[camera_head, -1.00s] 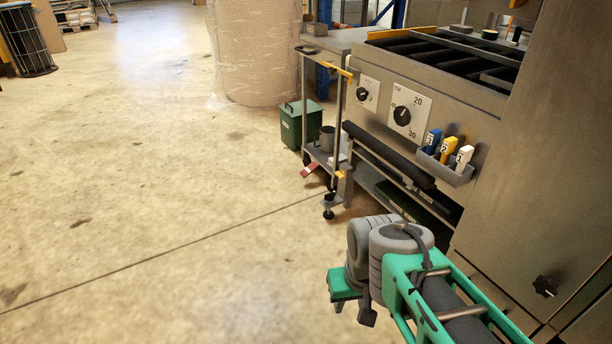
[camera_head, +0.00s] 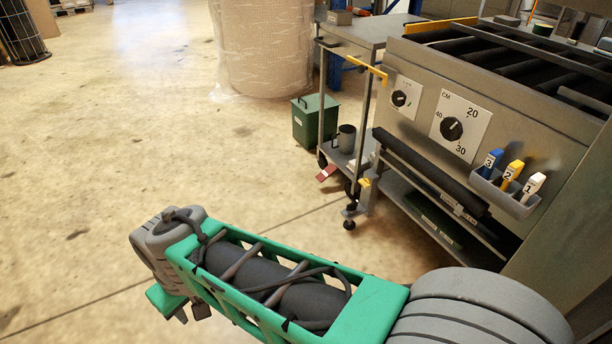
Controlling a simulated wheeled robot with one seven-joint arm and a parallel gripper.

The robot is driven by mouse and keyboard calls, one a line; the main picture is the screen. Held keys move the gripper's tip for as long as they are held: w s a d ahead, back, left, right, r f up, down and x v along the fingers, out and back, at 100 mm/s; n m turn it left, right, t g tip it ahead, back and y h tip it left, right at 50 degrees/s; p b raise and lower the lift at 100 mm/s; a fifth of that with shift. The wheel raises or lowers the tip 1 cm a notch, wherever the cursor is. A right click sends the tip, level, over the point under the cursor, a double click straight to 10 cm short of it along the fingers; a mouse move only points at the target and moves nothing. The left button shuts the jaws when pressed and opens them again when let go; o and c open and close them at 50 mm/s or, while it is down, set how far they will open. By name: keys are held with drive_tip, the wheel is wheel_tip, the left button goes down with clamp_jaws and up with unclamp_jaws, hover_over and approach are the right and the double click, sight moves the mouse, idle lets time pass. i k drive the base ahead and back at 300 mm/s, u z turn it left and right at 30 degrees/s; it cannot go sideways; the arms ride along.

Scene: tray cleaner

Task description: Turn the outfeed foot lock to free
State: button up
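A wheeled trolley (camera_head: 347,43) stands at the machine's left end, with a yellow bar on its upper front side. Low on it, near the front wheel, is a small yellow part (camera_head: 364,183). A red flat piece (camera_head: 327,172) sticks out at its lower left. I cannot tell which of these, if either, is the outfeed foot lock, or how it is set. My arm reaches across the lower part of the picture, left of the machine and apart from the trolley.
The machine front carries a small dial (camera_head: 399,98), a large CM dial (camera_head: 452,129) and a grey holder (camera_head: 503,192) with numbered blue, yellow and white tags. A green box (camera_head: 315,121) stands behind the trolley, near a wrapped roll (camera_head: 262,48).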

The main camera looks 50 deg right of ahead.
sight(365, 182)
drive_tip(key=u, duration=0.1)
drive_tip(key=i, duration=1.2)
drive_tip(key=z, duration=0.75)
drive_tip(key=i, duration=0.9)
drive_tip(key=z, duration=1.3)
drive_tip(key=i, duration=0.3)
drive_tip(key=z, duration=0.2)
